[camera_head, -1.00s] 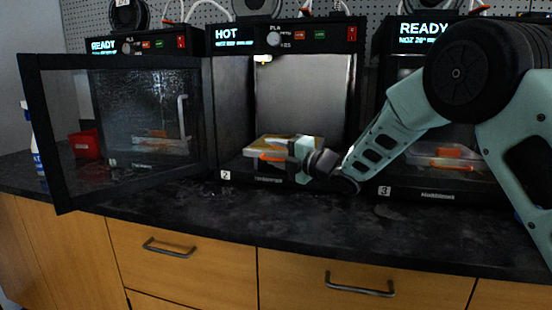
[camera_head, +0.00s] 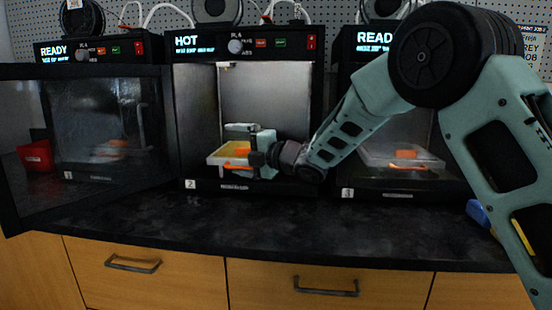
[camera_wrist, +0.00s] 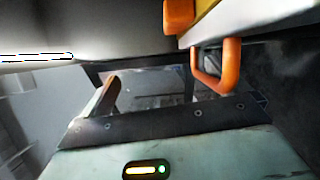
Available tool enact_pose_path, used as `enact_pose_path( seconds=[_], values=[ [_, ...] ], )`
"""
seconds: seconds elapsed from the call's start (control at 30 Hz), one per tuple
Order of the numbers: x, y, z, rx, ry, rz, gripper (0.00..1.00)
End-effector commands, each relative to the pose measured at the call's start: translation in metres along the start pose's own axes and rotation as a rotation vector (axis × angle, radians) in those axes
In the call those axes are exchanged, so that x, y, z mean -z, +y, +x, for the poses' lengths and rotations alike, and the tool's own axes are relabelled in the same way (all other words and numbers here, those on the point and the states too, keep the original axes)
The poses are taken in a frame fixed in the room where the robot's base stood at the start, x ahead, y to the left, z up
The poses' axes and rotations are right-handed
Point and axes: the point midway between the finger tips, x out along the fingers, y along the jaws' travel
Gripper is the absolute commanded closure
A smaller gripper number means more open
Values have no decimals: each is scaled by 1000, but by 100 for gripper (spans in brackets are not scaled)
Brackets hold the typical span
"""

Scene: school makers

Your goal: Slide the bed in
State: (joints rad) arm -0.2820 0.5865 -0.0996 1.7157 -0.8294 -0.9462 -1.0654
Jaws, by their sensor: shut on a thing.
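The print bed (camera_head: 217,157) is a pale tray with a yellow-orange top and an orange handle (camera_head: 237,167) at its front. It sits low in the open chamber of printer 2 (camera_head: 185,120), whose display reads HOT. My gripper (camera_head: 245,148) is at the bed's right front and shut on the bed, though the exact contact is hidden. In the wrist view the orange handle (camera_wrist: 228,68) hangs below the bed's pale edge (camera_wrist: 255,18), above my gripper's body. How far the bed sits inside is hard to tell.
Printer 2's glass door (camera_head: 95,130) stands swung open to the left. Printer 3 (camera_head: 400,190) stands close on the right, behind my arm. A red bin (camera_head: 36,156) shows through the door. The dark counter (camera_head: 200,225) in front is clear. Drawers with handles lie below.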

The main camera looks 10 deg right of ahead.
Motion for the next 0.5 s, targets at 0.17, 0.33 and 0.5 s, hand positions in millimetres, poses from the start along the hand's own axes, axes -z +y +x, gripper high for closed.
enact_pose_path(
  seconds=[0.17, 0.33, 0.5],
  values=[
    [-15, 10, -19, -17, -27, -19, 19],
    [-14, 8, -30, -16, -27, -19, 19],
    [-15, 7, -42, -17, -29, -19, 20]
  ],
)
